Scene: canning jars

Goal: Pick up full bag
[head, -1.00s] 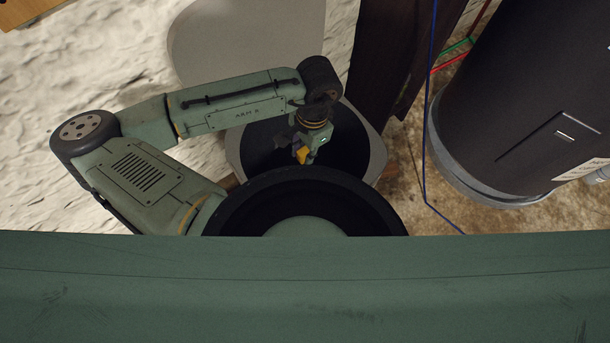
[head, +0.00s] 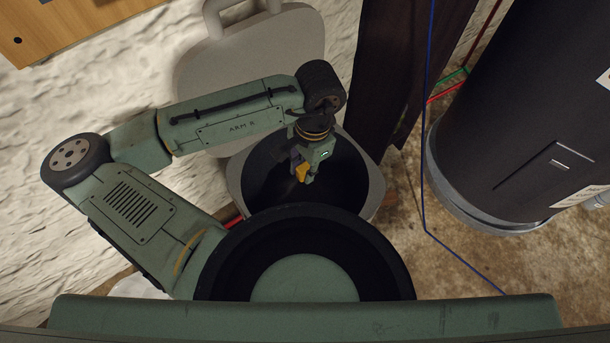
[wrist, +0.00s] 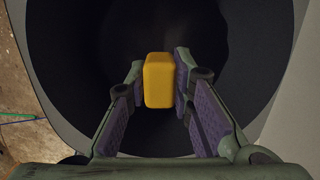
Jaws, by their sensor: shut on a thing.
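A grey bin (head: 236,190) stands below my arm, with a black inside (head: 262,182) that looks like a bag or liner. I cannot tell how full it is. My gripper (head: 305,170) points down into the bin's mouth. It is shut on a small yellow block (head: 301,177), which may be a tie or grip of the bag. In the wrist view the yellow block (wrist: 159,80) sits between the two finger pads, with the black inside beyond it. Whether the block joins the black material is too dark to tell.
A grey lid-like panel (head: 245,55) with a handle leans behind the bin. A dark post (head: 385,75) stands right of it. A large black drum (head: 530,110) is further right, with blue (head: 424,170) and red wires between. A wooden piece (head: 70,30) is upper left.

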